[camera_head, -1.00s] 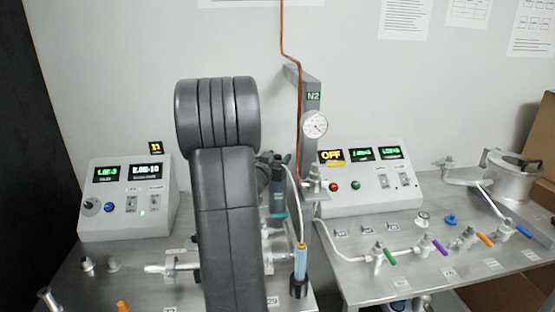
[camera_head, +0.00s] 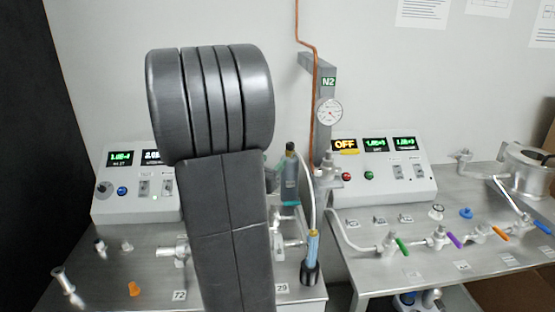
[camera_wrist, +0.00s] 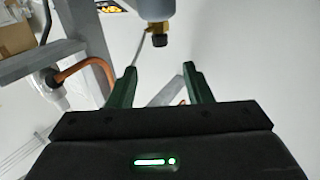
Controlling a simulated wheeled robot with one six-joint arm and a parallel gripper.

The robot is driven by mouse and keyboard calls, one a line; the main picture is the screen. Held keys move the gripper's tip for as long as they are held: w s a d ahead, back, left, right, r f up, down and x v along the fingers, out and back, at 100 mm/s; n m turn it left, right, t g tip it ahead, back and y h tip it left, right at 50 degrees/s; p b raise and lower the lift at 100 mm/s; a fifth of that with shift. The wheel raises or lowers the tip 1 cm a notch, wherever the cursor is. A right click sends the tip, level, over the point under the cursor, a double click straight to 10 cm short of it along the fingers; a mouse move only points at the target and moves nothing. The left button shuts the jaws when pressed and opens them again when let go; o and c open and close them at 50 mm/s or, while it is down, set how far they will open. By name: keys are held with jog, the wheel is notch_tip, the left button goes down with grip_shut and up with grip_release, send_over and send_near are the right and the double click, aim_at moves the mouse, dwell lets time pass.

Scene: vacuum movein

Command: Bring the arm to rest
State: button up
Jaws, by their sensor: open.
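My gripper (camera_wrist: 160,88) shows in the wrist view with two green fingers apart and nothing between them. A grey cylinder with a brass fitting (camera_wrist: 158,32) is beyond the fingertips, at the top of that view. In the head view my dark arm stands upright in front of the left bench and hides part of it. The gripper itself is mostly hidden behind the arm there; a dark green and teal shape (camera_head: 290,180) shows at the arm's right side, and I cannot tell whether it is part of the gripper.
A left control box (camera_head: 130,185) is partly behind my arm. A right control box (camera_head: 385,180) reads OFF. A copper pipe (camera_head: 314,100) and gauge (camera_head: 329,112) rise beside an N2 post (camera_head: 325,75). Coloured valves line the right bench (camera_head: 400,285).

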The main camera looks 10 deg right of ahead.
aim_at(288, 148)
jog(key=shift+s+a, duration=0.15)
jog(key=shift+s, duration=0.1)
jog(key=p+x, duration=0.1)
jog(key=x, duration=1.2)
jog(key=shift+w+p, duration=0.2)
jog(key=shift+p, duration=0.15)
jog(key=shift+w+d+r+p, duration=0.15)
jog(key=shift+w+d+p, duration=0.1)
jog(key=shift+p, duration=0.05)
jog(key=shift+m+g+h+p, duration=0.3)
jog(key=shift+m+h, duration=0.1)
jog(key=shift+h, duration=0.1)
jog(key=shift+s+f+b, duration=0.1)
jog(key=shift+f+b, duration=0.1)
jog(key=shift+b, duration=0.1)
